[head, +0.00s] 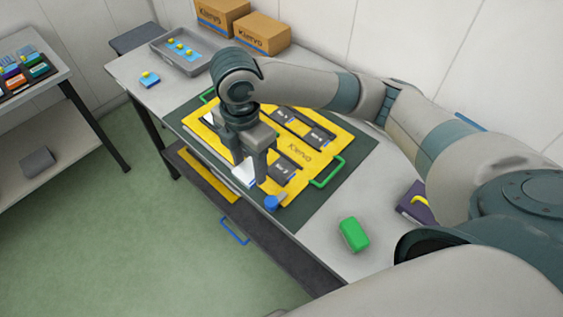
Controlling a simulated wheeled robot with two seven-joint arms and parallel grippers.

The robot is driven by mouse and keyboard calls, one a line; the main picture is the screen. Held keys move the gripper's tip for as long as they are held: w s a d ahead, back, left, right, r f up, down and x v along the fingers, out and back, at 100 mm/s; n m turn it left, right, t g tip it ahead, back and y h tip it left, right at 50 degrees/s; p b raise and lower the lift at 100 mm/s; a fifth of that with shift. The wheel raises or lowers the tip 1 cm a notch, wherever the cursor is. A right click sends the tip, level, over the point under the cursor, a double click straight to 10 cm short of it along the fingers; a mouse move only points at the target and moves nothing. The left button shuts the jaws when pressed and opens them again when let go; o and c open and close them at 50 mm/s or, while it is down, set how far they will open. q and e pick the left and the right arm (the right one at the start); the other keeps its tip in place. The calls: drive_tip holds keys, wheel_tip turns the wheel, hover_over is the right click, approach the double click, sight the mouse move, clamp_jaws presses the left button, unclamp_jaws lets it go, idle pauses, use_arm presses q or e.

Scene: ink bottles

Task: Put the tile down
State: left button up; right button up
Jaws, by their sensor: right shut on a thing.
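My right gripper (252,172) reaches down over the yellow board (302,152), near its front edge. It is shut on a pale, whitish tile (243,175), which is partly hidden by the fingers. I cannot tell whether the tile touches the board. The board has several dark labelled plates (286,168) and a green handle (327,172) at its right end. My left gripper is not in view.
A blue round knob (271,203) is close to the right of the gripper. A grey tray (190,52) with blue and yellow pieces, cardboard boxes (262,34), a blue-yellow piece (149,79) and a green block (353,234) are on the table.

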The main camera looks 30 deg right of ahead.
drive_tip(key=shift+s, duration=0.15)
drive_tip(key=p, duration=0.3)
hover_over(282, 168)
drive_tip(key=a, duration=0.1)
drive_tip(key=f, duration=0.6)
drive_tip(key=shift+s+f, duration=0.1)
drive_tip(key=shift+s, duration=0.2)
drive_tip(key=shift+w+d+f, duration=0.25)
drive_tip(key=shift+d+f, duration=0.15)
drive_tip(key=shift+d, duration=0.05)
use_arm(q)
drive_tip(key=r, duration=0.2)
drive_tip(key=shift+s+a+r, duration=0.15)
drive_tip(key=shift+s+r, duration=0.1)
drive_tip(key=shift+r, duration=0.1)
use_arm(e)
drive_tip(key=shift+f+p, duration=0.55)
drive_tip(key=shift+f, duration=1.05)
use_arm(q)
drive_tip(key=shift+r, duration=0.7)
use_arm(e)
drive_tip(key=shift+f, duration=0.4)
drive_tip(key=shift+f, duration=0.15)
